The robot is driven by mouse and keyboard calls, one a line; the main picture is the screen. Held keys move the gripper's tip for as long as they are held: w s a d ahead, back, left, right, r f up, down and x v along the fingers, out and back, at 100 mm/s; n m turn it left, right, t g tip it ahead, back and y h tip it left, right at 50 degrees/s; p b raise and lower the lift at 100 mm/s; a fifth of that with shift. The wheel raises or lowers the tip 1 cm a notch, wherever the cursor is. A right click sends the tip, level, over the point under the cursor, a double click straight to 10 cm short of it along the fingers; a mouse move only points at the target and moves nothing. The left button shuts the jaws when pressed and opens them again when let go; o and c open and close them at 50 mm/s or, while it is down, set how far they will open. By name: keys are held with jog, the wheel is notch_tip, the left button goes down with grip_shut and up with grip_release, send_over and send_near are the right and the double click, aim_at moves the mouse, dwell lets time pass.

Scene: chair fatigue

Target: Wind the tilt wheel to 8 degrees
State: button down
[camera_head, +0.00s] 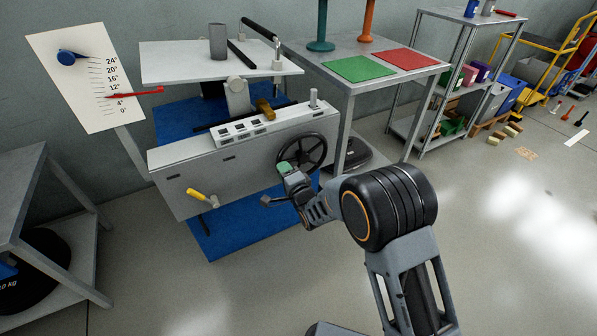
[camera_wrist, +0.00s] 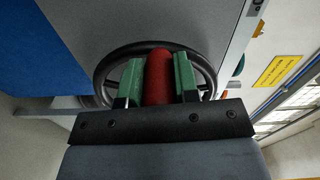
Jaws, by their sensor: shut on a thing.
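The black tilt wheel (camera_head: 313,148) is on the right end of the grey machine front. It also shows in the wrist view (camera_wrist: 205,62) behind my fingers. My gripper (camera_head: 287,171) is at the wheel's lower left rim. In the wrist view its green fingers (camera_wrist: 158,75) are closed on both sides of the wheel's red handle (camera_wrist: 158,88). The white scale board (camera_head: 60,95) is at the left, marked in degrees. Its red pointer (camera_head: 140,92) has its tip between the 12 and 4 labels, covering the place of the 8 label.
A yellow-handled lever (camera_head: 197,194) sticks out of the machine front. A table with green (camera_head: 360,69) and red mats stands behind right.

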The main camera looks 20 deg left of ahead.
jog(key=shift+w+r, duration=0.15)
jog(key=shift+r, duration=0.1)
jog(key=c, duration=0.9)
grip_release()
jog(key=shift+f, duration=0.1)
jog(key=shift+o, duration=0.2)
jog(key=p+v, duration=0.2)
jog(key=v, duration=1.2)
jog(key=shift+w, duration=0.1)
